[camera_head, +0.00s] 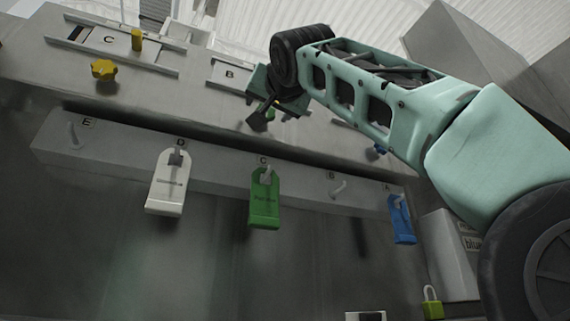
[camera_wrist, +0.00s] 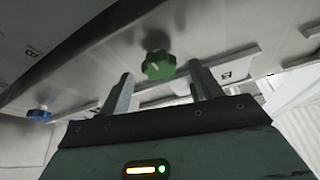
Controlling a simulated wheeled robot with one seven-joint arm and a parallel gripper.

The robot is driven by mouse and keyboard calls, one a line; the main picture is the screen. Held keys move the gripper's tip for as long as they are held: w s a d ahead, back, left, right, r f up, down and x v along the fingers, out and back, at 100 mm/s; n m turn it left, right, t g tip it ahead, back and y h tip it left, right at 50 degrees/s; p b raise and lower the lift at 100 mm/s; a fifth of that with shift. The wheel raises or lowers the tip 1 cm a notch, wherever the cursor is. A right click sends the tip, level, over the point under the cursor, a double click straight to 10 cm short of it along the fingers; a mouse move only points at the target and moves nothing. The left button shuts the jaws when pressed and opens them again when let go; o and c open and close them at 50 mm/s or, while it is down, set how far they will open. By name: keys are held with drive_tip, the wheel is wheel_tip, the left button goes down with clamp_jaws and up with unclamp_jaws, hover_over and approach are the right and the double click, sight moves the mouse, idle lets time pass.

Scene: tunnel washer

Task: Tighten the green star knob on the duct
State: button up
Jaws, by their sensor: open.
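The green star knob (camera_wrist: 158,65) shows in the wrist view on the underside of the grey duct (camera_wrist: 236,40). It appears between my two fingers, near the level of their tips. My gripper (camera_wrist: 160,70) is open, with a finger on each side of the knob in the picture and a gap to both. I cannot tell how far the knob is beyond the fingertips. In the head view my gripper (camera_head: 271,112) is at the duct face, right of plate B, and mostly hides the knob.
A yellow star knob (camera_head: 104,70) sits by plate C at left. A blue knob (camera_wrist: 40,113) is at left in the wrist view. Below the duct, a hook rail (camera_head: 110,163) carries white (camera_head: 167,190), green (camera_head: 264,205) and blue (camera_head: 402,222) tags. A green padlock (camera_head: 432,306) is lower right.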

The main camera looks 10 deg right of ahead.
drive_tip(key=b+v, duration=0.8)
drive_tip(key=v, duration=0.7)
drive_tip(key=shift+w, duration=0.1)
